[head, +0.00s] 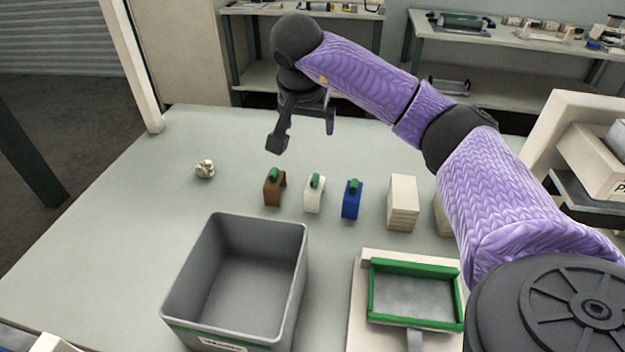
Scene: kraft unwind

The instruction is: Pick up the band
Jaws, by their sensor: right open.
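My left gripper is not in view.
A grey bin (240,285) stands at the front, apparently empty. A green-framed tray (413,290) is to its right. A cream stack (403,204) stands right of the blue piece. A small crumpled whitish thing (205,169) lies at left.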

